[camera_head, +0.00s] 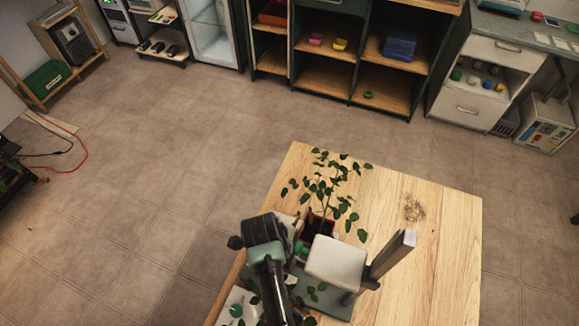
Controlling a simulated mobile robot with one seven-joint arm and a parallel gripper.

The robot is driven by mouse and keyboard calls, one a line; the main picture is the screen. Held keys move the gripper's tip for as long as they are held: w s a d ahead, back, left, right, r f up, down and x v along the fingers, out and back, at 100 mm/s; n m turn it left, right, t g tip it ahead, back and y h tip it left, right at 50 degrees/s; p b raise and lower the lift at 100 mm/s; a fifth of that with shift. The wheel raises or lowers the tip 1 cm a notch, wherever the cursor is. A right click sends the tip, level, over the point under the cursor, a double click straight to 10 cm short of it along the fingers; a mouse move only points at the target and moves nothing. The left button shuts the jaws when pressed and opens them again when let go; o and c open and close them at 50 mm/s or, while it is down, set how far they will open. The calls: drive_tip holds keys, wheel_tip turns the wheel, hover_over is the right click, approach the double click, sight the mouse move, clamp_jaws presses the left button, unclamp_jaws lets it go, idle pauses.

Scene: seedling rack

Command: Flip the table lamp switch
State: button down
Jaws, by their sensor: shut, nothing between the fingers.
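A wooden table (440,245) stands at the lower middle of the head view. My dark and green arm (265,250) reaches over its left part. I cannot tell for sure which piece is the table lamp, and no switch can be made out.
A leafy seedling (325,185) in a dark red pot (316,226) stands behind the white block. The table's right side is clear apart from a brown soil patch (413,209). Open shelves (350,75) and a white drawer unit (470,105) line the back. Tiled floor lies between.

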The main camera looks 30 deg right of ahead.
drive_tip(key=shift+f+b, duration=0.65)
drive_tip(key=shift+f, duration=0.3)
idle(0.7)
drive_tip(key=shift+r, duration=0.15)
wheel_tip(320, 180, up, 7)
drive_tip(key=p, duration=0.7)
idle(0.5)
